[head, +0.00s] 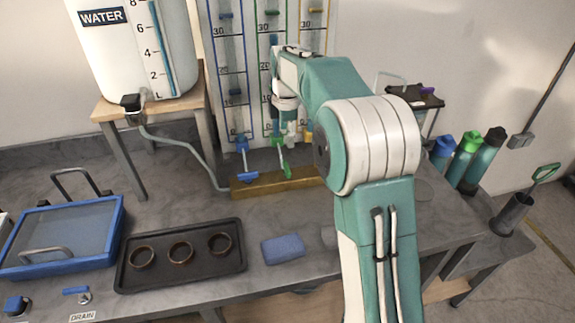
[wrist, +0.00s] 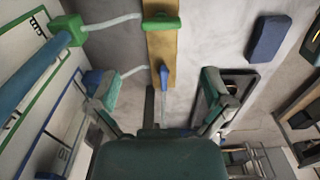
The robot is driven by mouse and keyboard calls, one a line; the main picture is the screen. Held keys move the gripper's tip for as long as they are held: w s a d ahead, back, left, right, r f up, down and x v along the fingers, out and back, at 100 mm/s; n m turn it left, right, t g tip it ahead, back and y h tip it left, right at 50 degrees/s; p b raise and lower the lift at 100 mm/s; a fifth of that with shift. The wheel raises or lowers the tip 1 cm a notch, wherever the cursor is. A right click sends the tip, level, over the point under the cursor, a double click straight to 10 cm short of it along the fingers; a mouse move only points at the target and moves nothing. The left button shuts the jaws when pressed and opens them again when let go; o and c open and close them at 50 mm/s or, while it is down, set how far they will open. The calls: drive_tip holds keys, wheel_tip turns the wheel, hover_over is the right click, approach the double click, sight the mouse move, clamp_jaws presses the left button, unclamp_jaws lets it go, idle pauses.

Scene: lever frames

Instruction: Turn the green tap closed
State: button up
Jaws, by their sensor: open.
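The green tap (head: 284,163) is on the brass manifold (head: 275,183), its lever slanting down and slightly right. In the wrist view the green tap (wrist: 161,22) is at the top, its handle lying across the manifold (wrist: 162,50). The blue tap (head: 243,158) is left of it; in the wrist view the blue tap (wrist: 164,80) shows between my fingers. My gripper (wrist: 158,88) is open and empty, fingers apart on either side of the blue lever in the picture; I cannot tell the depth. In the head view my gripper (head: 287,128) is partly hidden, near the green tap.
Scaled columns (head: 233,75) stand behind the manifold. A water tank (head: 125,45) on a wooden stand is at the back left, with a hose to the manifold. A black tray with rings (head: 182,285), a blue sponge (head: 282,250) and a blue-rimmed basin (head: 118,215) lie in front.

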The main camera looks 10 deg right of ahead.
sight(287, 166)
wheel_tip(287, 166, down, 11)
drive_tip(key=shift+r, duration=0.2)
idle(0.3)
drive_tip(key=c, duration=0.9)
